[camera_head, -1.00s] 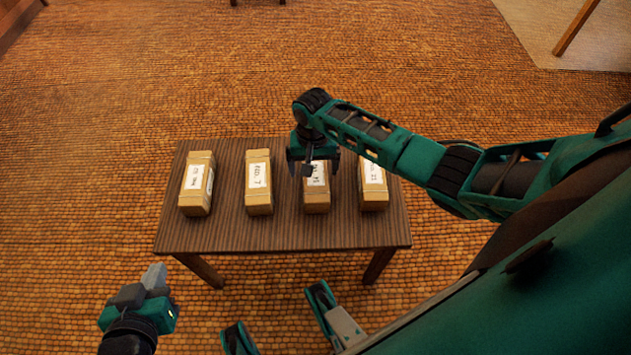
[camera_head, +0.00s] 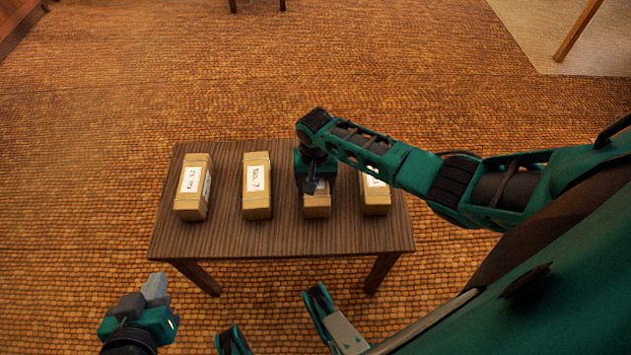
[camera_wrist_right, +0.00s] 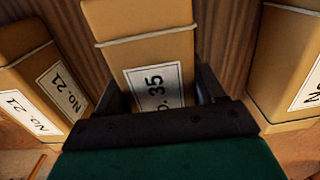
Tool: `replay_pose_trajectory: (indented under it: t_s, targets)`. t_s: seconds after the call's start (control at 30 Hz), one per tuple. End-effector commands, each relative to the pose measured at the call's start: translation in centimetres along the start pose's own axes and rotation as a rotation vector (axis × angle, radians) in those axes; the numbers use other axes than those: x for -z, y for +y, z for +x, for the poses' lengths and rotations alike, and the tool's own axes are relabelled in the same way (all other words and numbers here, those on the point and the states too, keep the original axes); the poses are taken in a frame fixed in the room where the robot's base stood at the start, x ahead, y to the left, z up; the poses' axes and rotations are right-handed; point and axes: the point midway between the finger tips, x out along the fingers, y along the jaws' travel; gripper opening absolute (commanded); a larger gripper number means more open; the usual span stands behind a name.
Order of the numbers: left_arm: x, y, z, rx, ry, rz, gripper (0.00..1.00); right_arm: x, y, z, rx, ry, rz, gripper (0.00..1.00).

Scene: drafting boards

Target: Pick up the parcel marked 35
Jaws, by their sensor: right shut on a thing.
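The parcel marked 35 (camera_wrist_right: 145,60) is a tan box with a white label and a band, between my right gripper's fingers in the right wrist view. In the head view this parcel (camera_head: 317,208) is third from the left on the table, and my right gripper (camera_head: 311,186) covers much of it. The right gripper is shut on it, and the parcel appears to stand on the table. My left gripper (camera_head: 156,288) is off the table's front left; its fingers look close together, but whether they are shut is unclear.
The brown table (camera_head: 230,238) also holds the leftmost parcel (camera_head: 193,190), the parcel marked 7 (camera_head: 257,200) and the parcel marked 21 (camera_head: 376,200), which shows in the right wrist view (camera_wrist_right: 40,75). Gaps between parcels are narrow. The table's front strip is bare.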

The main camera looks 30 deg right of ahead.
Motion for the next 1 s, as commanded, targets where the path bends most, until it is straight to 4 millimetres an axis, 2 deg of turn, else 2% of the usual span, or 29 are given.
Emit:
replay_pose_trajectory:
  t_s: [0.07, 0.43, 0.77, 0.87, 1.0]
  targets:
    - [0.1, 0.0, 0.0, 0.0, 0.001, 0.001, 0.0, 0.0, 0.0, 0.0, 0.0, 0.0, 0.0, 0.56]
    - [0.2, -0.2, 0.1, 0.0, 0.003, 0.011, 0.0, 0.0, 0.0, 0.0, 0.0, 0.0, 0.0, 0.21]
    - [0.3, -0.2, -0.1, 0.0, 0.002, 0.012, 0.0, 0.1, 0.0, -0.5, 0.001, 0.002, 0.0, 0.2]
    - [0.7, -0.2, -0.3, 0.0, 0.002, 0.011, 0.0, 0.1, 0.0, -1.3, 0.001, 0.002, 0.001, 0.2]
    - [1.7, -0.1, -1.0, 0.001, 0.003, 0.011, 0.0, 0.1, 0.0, -3.5, 0.002, 0.003, 0.001, 0.2]
